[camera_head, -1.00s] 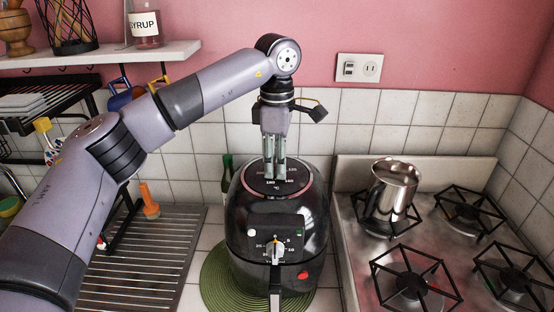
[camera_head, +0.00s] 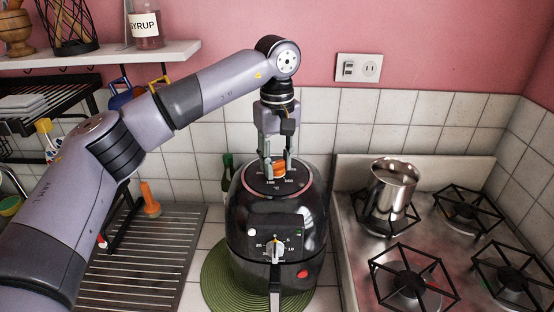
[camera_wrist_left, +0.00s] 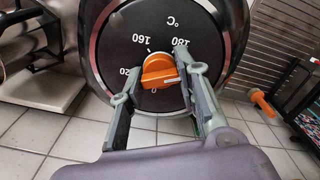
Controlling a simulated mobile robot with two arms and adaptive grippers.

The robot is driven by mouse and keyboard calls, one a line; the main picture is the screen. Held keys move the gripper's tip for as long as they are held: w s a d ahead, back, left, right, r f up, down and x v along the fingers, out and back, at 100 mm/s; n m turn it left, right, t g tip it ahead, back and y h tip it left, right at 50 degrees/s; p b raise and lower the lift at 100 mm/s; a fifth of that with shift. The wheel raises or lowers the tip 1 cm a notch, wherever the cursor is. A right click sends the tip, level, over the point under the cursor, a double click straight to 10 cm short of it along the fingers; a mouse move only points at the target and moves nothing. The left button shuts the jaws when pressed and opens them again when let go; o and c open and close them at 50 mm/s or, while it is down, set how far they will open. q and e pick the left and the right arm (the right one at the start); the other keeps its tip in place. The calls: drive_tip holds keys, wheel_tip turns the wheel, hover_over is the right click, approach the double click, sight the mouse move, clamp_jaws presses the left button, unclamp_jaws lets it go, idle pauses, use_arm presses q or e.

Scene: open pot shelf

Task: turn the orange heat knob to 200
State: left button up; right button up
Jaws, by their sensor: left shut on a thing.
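The orange heat knob (camera_head: 279,169) sits on the round black dial on top of the black air fryer (camera_head: 250,215). My left gripper (camera_head: 277,163) points straight down over it, with one finger on each side, shut on the knob. In the left wrist view the knob (camera_wrist_left: 160,71) lies between the fingers, with a pale mark on its side by the right finger. Numbers 160 and 180 on the dial (camera_wrist_left: 118,48) read upside down there. Other numbers are partly hidden by the fingers, and I cannot tell exactly where the knob points. My right gripper is not in view.
The air fryer stands on a green round mat (camera_head: 215,285). A stove (camera_head: 345,225) with a steel pot (camera_head: 395,188) is to its right. A ribbed drainboard (camera_head: 150,255) is to its left, and a dark green bottle (camera_head: 227,175) stands behind it.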

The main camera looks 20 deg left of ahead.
sight(277, 161)
use_arm(q)
drive_tip(key=m, duration=0.5)
drive_tip(key=shift+r, duration=0.1)
drive_tip(key=shift+m, duration=0.3)
idle(0.4)
drive_tip(key=o, duration=1.2)
wheel_tip(277, 161, up, 12)
drive_tip(key=shift+f, duration=0.1)
